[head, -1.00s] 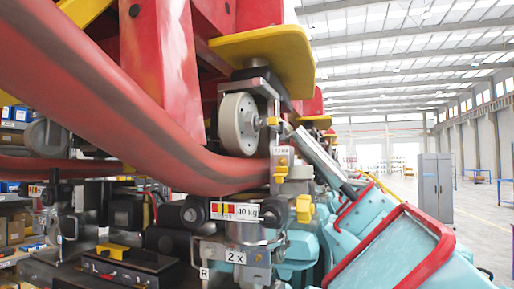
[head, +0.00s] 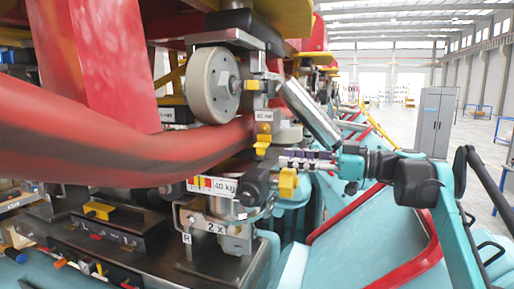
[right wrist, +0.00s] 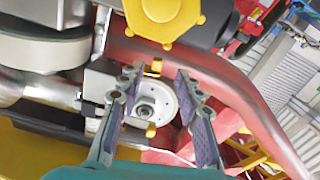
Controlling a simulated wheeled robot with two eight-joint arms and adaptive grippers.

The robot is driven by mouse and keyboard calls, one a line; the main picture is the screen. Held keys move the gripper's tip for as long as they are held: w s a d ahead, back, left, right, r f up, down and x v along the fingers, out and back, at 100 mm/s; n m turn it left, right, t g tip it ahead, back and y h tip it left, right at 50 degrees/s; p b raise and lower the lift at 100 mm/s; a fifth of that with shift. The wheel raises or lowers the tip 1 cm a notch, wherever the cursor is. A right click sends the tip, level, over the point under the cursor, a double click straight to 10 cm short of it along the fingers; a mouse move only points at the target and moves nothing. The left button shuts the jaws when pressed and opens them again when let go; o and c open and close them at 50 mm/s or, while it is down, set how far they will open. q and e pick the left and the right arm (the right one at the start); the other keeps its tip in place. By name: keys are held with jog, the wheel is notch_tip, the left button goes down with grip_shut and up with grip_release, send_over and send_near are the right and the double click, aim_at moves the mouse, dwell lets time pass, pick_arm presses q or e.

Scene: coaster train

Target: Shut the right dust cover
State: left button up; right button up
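My right gripper (head: 284,159) reaches in from the right in the head view, with purple-padded fingers pointing left. In the right wrist view its two fingers (right wrist: 157,74) are apart, with nothing held between them. Beyond them is a pale round fitting with a dark bore (right wrist: 154,98), with small yellow tabs near it. A large yellow bolted part (right wrist: 165,18) is above the fingertips. In the head view, yellow pieces show above (head: 262,141) and below (head: 288,183) the gripper. I cannot tell which part is the right dust cover. My left gripper is not in view.
A red curved rail (head: 190,150) runs close on the left, with a grey wheel (head: 213,86) above it. A silver cylinder (head: 310,112) slants just above my gripper. A label plate reading 40 kg (head: 212,186) is at lower left. Open floor lies at far right.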

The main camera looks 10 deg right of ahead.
aim_at(261, 153)
jog(key=shift+w+a+r, duration=0.1)
jog(key=shift+w+a, duration=0.3)
jog(key=shift+w, duration=0.2)
jog(key=shift+w+a+r, duration=0.1)
jog(key=shift+w+a, duration=0.25)
jog(key=shift+w, duration=0.2)
jog(key=x, duration=0.2)
jog(key=p+x, duration=0.1)
jog(key=x, duration=0.2)
jog(key=shift+s+a, duration=0.3)
jog(key=shift+a, duration=0.05)
jog(key=shift+w+a, duration=0.25)
jog(key=shift+w, duration=0.15)
jog(key=shift+s, duration=0.3)
jog(key=c, duration=0.5)
jog(key=shift+d, duration=0.1)
grip_shut()
